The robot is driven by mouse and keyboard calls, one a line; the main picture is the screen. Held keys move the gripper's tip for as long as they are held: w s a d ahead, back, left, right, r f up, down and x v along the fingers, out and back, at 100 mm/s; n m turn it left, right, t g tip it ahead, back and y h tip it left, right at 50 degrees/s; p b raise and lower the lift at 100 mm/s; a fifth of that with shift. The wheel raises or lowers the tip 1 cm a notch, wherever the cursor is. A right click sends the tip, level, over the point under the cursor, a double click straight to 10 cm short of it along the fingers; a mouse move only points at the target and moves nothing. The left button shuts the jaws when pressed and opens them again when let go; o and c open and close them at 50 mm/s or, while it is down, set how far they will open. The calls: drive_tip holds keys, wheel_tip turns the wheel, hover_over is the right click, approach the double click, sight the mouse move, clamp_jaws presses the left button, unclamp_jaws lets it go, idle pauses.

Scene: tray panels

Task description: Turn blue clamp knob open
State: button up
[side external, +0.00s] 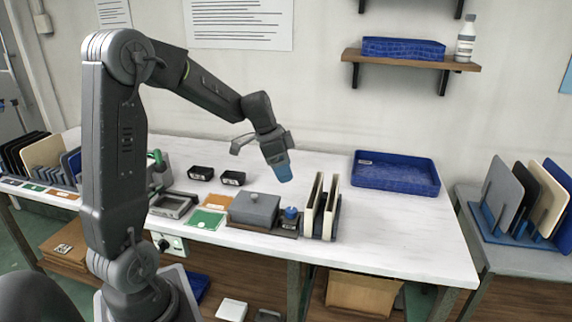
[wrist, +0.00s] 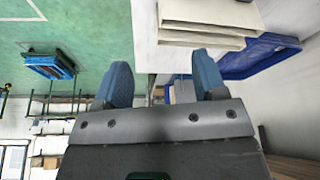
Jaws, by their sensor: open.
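The blue clamp knob (side external: 291,213) sits on a small dark base on the white table, between the grey lidded box and the upright cream panels (side external: 314,205). My gripper (side external: 284,174) hangs above the knob in the side view, tilted and apart from it. In the wrist view its two blue fingers (wrist: 162,78) stand apart with nothing between them. The knob does not show in the wrist view. Cream panels (wrist: 205,22) show at the top right there.
The grey box (side external: 254,209) stands close left of the knob. A blue tray (side external: 410,185) lies at the back right; the table in front of it is clear. Two small black bins (side external: 232,178) stand behind the box. Another panel rack (side external: 525,245) is on the right table.

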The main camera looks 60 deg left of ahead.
drive_tip(key=s+d+r+y, duration=0.1)
drive_tip(key=s+d+r, duration=0.3)
drive_tip(key=d, duration=0.5)
drive_tip(key=shift+s+d+r+g, duration=0.3)
drive_tip(key=shift+s+r, duration=0.1)
drive_tip(key=shift+r, duration=0.85)
drive_tip(key=s+d+n+t, duration=0.1)
drive_tip(key=s+d+n, duration=0.1)
drive_tip(key=s+d, duration=0.2)
drive_tip(key=s+d+n+t+y, duration=0.1)
drive_tip(key=s+d+n, duration=0.2)
drive_tip(key=s, duration=0.6)
drive_tip(key=shift+s+d+r+t, duration=0.3)
drive_tip(key=shift+d+r+t, duration=0.1)
drive_tip(key=shift+d, duration=0.65)
